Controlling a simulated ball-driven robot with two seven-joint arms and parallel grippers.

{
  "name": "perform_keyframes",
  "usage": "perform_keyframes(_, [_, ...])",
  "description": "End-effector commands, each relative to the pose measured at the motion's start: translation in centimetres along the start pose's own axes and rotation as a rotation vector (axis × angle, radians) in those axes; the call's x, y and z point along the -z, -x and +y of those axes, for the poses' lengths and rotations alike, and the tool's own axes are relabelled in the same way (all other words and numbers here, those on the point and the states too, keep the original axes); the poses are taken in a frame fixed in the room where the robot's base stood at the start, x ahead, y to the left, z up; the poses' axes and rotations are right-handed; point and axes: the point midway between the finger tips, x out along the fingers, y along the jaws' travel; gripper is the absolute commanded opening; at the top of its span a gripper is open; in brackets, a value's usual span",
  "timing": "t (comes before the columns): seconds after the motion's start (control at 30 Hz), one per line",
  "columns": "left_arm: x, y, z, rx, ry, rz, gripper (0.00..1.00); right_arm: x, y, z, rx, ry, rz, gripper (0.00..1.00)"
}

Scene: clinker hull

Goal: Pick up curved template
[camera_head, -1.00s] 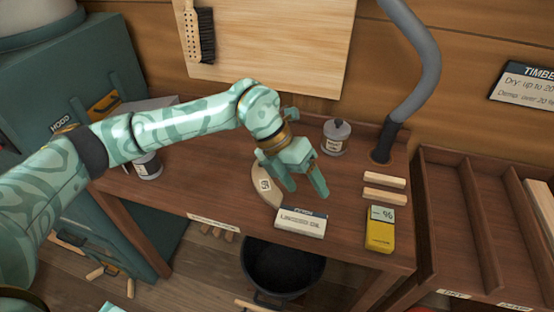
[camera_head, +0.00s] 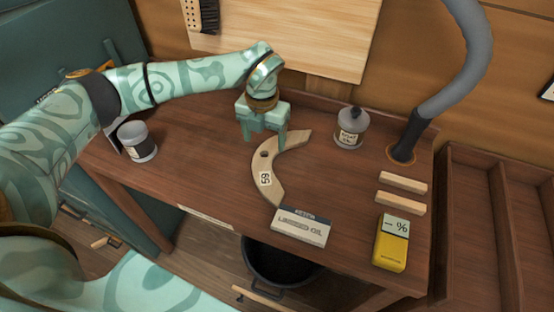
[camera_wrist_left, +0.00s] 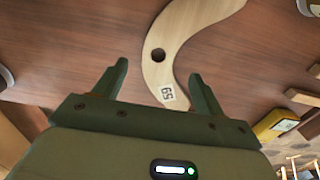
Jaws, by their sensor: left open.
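My left gripper (camera_head: 265,142) is open and empty, above the template's far half, pointing down. In the left wrist view the template (camera_wrist_left: 163,70) runs between and beyond the two spread fingers (camera_wrist_left: 158,85), with its hole and label both showing. I cannot tell the exact height of the fingers above the wood. My right gripper is not in view.
A linseed oil box (camera_head: 300,228) lies close to the template's near end. A yellow meter (camera_head: 391,245), two wooden blocks (camera_head: 402,192), a lidded jar (camera_head: 351,128) and a grey hose (camera_head: 440,90) are to the right. A white-and-dark tin (camera_head: 137,142) stands at the left.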

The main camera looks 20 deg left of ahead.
Motion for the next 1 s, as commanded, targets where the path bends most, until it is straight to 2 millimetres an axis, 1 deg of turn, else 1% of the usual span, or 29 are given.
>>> perform_keyframes(0.07, [0.0,-0.4,0.0,0.0,0.0,0.0,0.71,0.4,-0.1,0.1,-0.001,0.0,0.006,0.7])
perform_keyframes(0.17, [-0.1,-1.5,0.1,0.0,0.001,0.003,0.71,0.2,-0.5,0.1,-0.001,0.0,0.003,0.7])
perform_keyframes(0.3, [-0.3,-4.0,0.4,0.001,0.0,0.005,0.71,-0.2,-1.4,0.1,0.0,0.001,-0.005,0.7])
perform_keyframes(0.4, [-0.3,-5.3,0.3,0.0,0.0,0.004,0.71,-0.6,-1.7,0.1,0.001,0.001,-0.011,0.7])
perform_keyframes(0.63, [-0.4,-5.3,0.3,0.0,-0.001,0.0,0.71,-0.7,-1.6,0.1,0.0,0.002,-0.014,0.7])
perform_keyframes(0.67, [-0.4,-5.3,0.3,0.0,-0.001,0.0,0.63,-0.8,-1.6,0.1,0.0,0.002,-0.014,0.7])
perform_keyframes(0.7, [-0.4,-5.3,0.3,0.0,-0.001,0.0,0.51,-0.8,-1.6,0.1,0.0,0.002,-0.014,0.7])
perform_keyframes(0.77, [-0.4,-5.3,0.3,0.0,-0.001,0.0,0.35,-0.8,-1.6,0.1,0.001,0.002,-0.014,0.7])
perform_keyframes(0.8, [-0.4,-5.3,0.3,0.0,-0.001,0.0,0.24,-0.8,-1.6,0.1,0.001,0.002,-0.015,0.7])
perform_keyframes(0.83, [-0.4,-5.3,0.3,0.0,-0.001,0.0,0.17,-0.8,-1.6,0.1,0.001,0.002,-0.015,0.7])
perform_keyframes(1.0, [-0.4,-5.3,0.3,0.0,-0.001,0.0,0.17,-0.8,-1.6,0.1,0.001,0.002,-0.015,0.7])
